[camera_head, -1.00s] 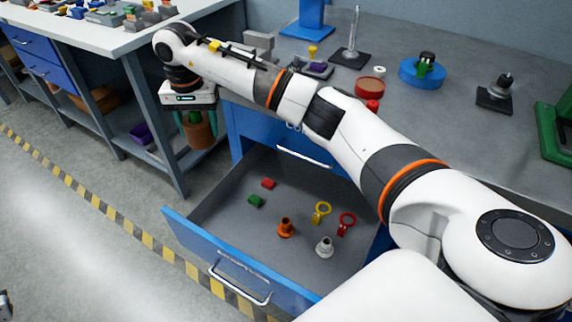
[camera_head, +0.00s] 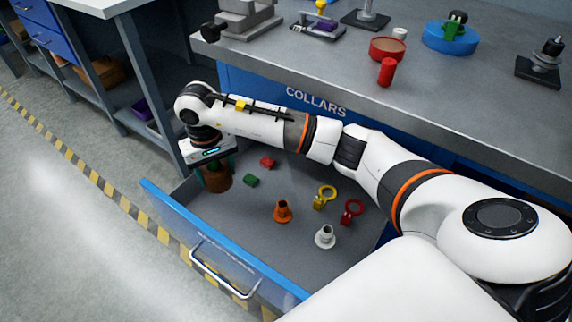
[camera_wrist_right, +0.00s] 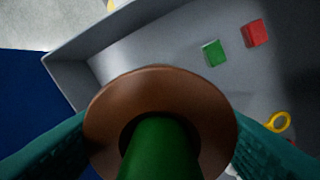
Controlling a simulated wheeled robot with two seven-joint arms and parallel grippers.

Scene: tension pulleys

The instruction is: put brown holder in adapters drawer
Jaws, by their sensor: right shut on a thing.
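My right gripper (camera_head: 213,168) is shut on the brown holder (camera_head: 218,182) and holds it over the left end of the open blue drawer (camera_head: 165,208). Whether the holder touches the drawer floor cannot be told. In the right wrist view, the holder (camera_wrist_right: 105,115) is a brown round piece with a green part inside it, between the teal fingers (camera_wrist_right: 160,145). The drawer's grey inside (camera_wrist_right: 115,45) lies beyond it. My left gripper is out of view.
The drawer holds a red block (camera_head: 268,162), a green block (camera_head: 250,180), an orange piece (camera_head: 283,212), a white piece (camera_head: 325,237), a yellow ring (camera_head: 326,196) and a red ring (camera_head: 351,211). The grey worktop (camera_head: 450,100) overhangs the drawer's back. Free floor remains inside the drawer.

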